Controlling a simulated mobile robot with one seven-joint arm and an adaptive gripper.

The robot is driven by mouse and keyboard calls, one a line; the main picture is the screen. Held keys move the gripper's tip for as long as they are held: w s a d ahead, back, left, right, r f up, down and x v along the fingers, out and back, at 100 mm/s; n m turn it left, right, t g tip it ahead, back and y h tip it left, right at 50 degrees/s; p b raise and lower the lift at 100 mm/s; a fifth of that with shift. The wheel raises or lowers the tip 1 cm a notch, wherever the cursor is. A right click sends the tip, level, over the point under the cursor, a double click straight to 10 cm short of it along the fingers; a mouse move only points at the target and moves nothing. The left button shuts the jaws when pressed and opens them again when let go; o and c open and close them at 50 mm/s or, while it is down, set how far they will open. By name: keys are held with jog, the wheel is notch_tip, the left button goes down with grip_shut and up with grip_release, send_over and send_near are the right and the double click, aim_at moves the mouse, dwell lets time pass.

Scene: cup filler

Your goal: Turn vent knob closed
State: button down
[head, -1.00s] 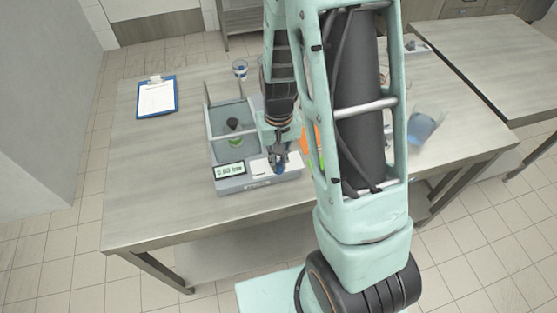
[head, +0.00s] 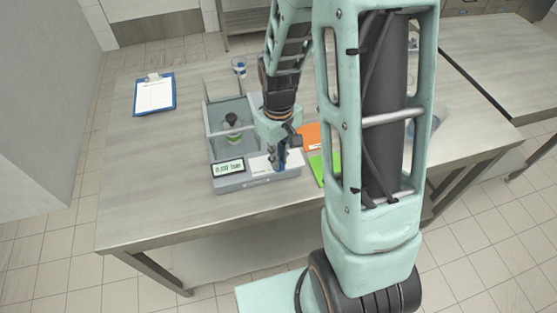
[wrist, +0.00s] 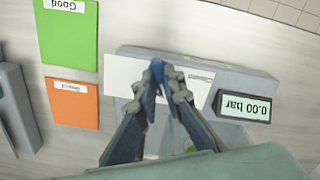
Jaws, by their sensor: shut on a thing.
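The cup filler (head: 258,183) is a grey machine on the table with a lit display (head: 228,168) reading 0.00 bar; the display also shows upside down in the wrist view (wrist: 244,106). My gripper (head: 281,165) points down at the white panel (head: 260,164) on the machine's front right. In the wrist view my gripper (wrist: 159,80) has its fingertips close together around a small blue part, which I take as the vent knob. The fingers hide most of it, so its turn angle cannot be read.
An orange card (wrist: 72,102) and a green card (wrist: 68,38) lie beside the machine. A blue clipboard (head: 154,95) lies at the left, and a small cup (head: 239,66) stands behind the machine. The table's left front is clear.

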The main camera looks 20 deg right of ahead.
jog(key=n, duration=0.6)
jog(key=shift+r, duration=0.1)
jog(key=n+p, duration=0.1)
jog(key=n, duration=0.2)
jog(key=shift+n, duration=0.4)
jog(key=shift+n+p, duration=0.75)
jog(key=shift+n, duration=0.65)
jog(key=c, duration=2)
grip_release()
jog(key=shift+c, duration=0.2)
notch_tip(320, 180, up, 12)
